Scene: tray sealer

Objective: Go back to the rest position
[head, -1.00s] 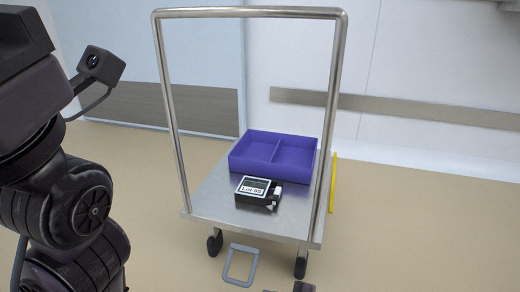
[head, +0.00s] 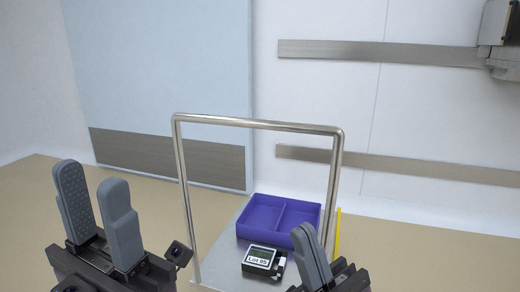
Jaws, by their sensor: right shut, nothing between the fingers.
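My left gripper (head: 100,215) is at the lower left with its two grey fingers pointing up and a gap between them. It is open and empty, apart from the cart. My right gripper (head: 312,256) is at the bottom, right of centre, with its fingers together and nothing between them. It stands in front of the cart in the picture and hides part of its right side.
A steel cart (head: 222,266) with a tall handle frame (head: 184,180) stands ahead. On it are a purple divided tray (head: 262,215) and a small black device (head: 262,260) labelled "Lot 05". A wall with metal rails (head: 380,52) is behind. Floor at right is clear.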

